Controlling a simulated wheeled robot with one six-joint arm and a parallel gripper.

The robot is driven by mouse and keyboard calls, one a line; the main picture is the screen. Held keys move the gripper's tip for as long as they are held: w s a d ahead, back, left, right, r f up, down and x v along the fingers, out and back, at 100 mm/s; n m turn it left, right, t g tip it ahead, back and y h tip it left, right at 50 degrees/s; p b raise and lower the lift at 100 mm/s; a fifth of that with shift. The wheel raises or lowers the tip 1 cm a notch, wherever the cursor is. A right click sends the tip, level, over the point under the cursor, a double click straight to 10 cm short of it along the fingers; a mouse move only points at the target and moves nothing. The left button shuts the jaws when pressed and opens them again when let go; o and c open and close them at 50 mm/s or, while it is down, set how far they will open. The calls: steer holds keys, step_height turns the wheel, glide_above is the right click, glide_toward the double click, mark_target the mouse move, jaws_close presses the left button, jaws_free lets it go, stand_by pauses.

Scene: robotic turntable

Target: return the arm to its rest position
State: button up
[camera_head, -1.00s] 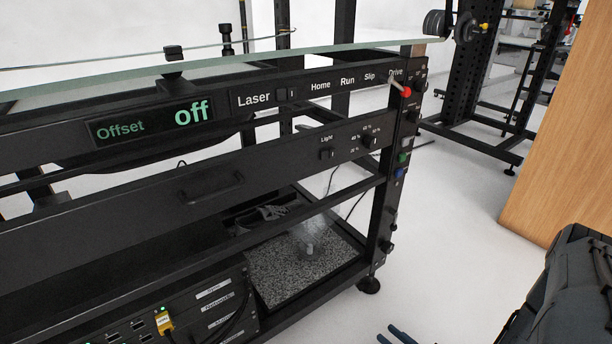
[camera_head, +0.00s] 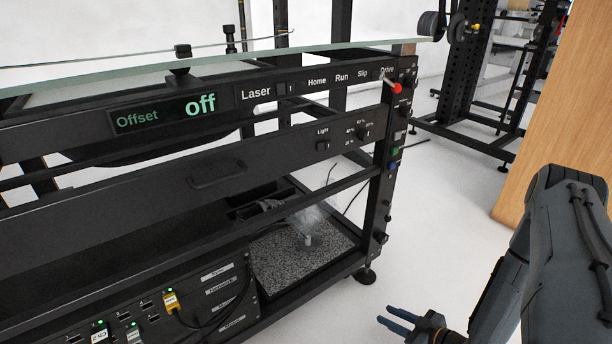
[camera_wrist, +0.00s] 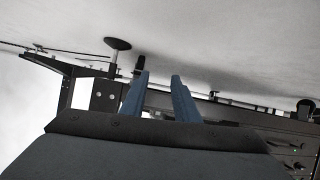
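My gripper (camera_head: 384,315) is at the lower right of the head view, in front of the rack and apart from it. My arm (camera_head: 545,250) comes down to it from the right edge. The two blue fingers are spread with a gap between them. They also show in the wrist view (camera_wrist: 159,75), with nothing held. The floor lies behind the gripper in the head view.
The black turntable rack (camera_head: 120,180) fills the left and middle. Its display (camera_head: 165,112) reads "Offset off". A red-tipped lever (camera_head: 396,88) sits by "Drive". A wooden panel (camera_head: 560,110) stands at right. White floor (camera_head: 440,220) is clear between.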

steer(key=w+a+r+n+g+h, duration=0.1)
steer(key=w+a+r+g+h, duration=0.2)
steer(key=w+r, duration=0.85)
steer(key=s+a+r+m+g+h, duration=0.1)
steer(key=a+r+h, duration=0.1)
steer(key=a+r, duration=0.5)
steer(key=s+a+r+g+h, duration=0.1)
steer(key=s+a+r+h, duration=0.15)
steer(key=r, duration=0.85)
steer(key=s+a+r+m+g+p, duration=0.1)
steer(key=s+a+r+m+g, duration=0.1)
steer(key=s+a+r, duration=0.95)
steer(key=s+a+r+g+y, duration=0.15)
steer(key=s+r, duration=0.25)
steer(key=s, duration=0.7)
steer(key=s+a+r+g, duration=0.2)
steer(key=s+r, duration=0.2)
steer(key=s, duration=0.7)
steer(key=d+r+m+h+p, duration=0.1)
steer(key=d+r+m+p, duration=0.2)
steer(key=d+r+p, duration=0.7)
steer(key=d+r+m+h+p, duration=0.1)
steer(key=d+r+m+p, duration=0.2)
steer(key=d+r+p, duration=0.8)
step_height(320, 180, up, 8)
steer(key=w+p, duration=0.1)
steer(key=p, duration=1.6)
steer(key=shift+m, duration=0.4)
